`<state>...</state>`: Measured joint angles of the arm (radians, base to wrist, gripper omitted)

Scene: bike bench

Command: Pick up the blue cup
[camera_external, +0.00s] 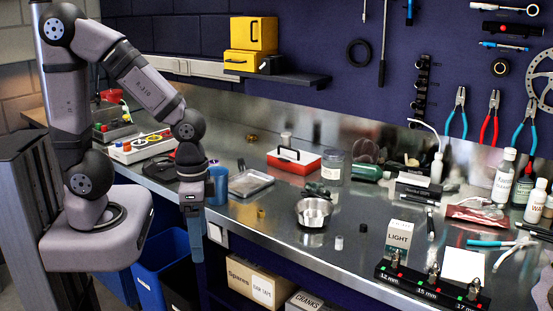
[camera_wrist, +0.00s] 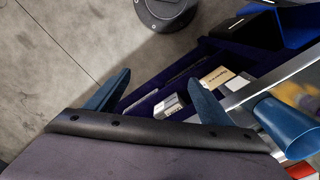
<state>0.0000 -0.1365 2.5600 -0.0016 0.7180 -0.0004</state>
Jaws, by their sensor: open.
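The blue cup (camera_external: 218,186) stands on the metal bench near its front edge, just right of and behind my gripper in the external view. In the wrist view the cup (camera_wrist: 284,124) is at the right edge, outside the fingers and partly cut off. My gripper (camera_external: 194,240) points down in front of the bench edge, with its blue fingers below the bench top. In the wrist view my gripper (camera_wrist: 158,84) has its two blue fingers spread apart, with nothing held between them.
A metal tray (camera_external: 250,184) lies right of the cup, and a steel bowl (camera_external: 314,212) stands farther right. A red-and-white toolbox (camera_external: 294,160) is behind them. Blue bins (camera_external: 165,265) and a cardboard box (camera_external: 256,284) are below the bench top.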

